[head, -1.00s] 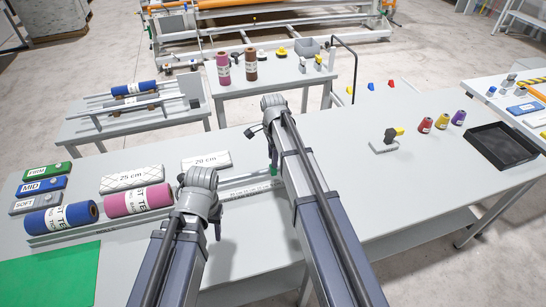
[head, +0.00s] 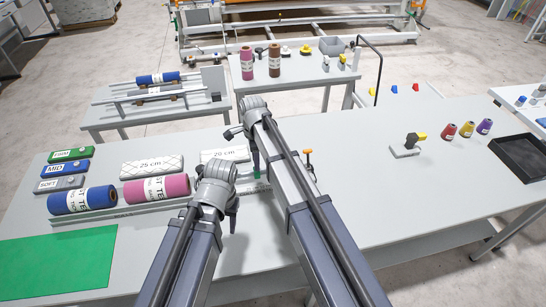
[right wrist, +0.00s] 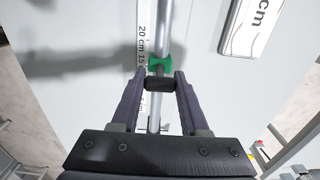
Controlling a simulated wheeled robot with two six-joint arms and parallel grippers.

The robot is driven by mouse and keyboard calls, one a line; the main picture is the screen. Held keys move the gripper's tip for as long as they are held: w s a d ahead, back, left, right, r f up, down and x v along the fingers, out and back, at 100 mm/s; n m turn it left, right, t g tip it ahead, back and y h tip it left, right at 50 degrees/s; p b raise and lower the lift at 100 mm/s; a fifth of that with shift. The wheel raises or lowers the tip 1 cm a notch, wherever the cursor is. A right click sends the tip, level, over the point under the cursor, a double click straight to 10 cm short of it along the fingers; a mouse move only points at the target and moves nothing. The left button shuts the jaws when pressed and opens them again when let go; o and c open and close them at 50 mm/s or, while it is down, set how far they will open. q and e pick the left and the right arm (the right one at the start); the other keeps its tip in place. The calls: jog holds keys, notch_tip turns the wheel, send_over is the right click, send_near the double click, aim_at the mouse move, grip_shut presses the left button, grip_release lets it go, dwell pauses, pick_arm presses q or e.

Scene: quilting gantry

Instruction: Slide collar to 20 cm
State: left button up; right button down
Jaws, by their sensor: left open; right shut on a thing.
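A green collar (head: 257,174) sits on a straight metal rod beside a printed scale on the near table. It also shows in the right wrist view (right wrist: 160,62), around the rod (right wrist: 166,25). My right gripper (right wrist: 160,84) is shut on a dark part of the collar, just below its green body. A scale strip (right wrist: 142,45) with "20 cm" and "15" runs along the rod's left side there. In the head view my right gripper (head: 256,160) is partly hidden by its arm. My left gripper (head: 233,213) is open and empty, lower and left of the collar.
Blue (head: 82,199) and pink (head: 156,188) rolls lie left of my grippers. Behind them are a "25 cm" block (head: 152,167) and a "20 cm" block (head: 222,155). An orange-topped post (head: 308,153) stands right of the collar. The table's right middle is mostly clear.

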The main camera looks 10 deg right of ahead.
jog(key=shift+a, duration=1.4)
jog(key=shift+c, duration=2)
grip_release()
jog(key=shift+a, duration=0.1)
jog(key=shift+r, duration=0.1)
notch_tip(320, 180, up, 8)
jog(key=p, duration=0.7)
jog(key=shift+f+p, duration=0.2)
jog(key=shift+p, duration=0.2)
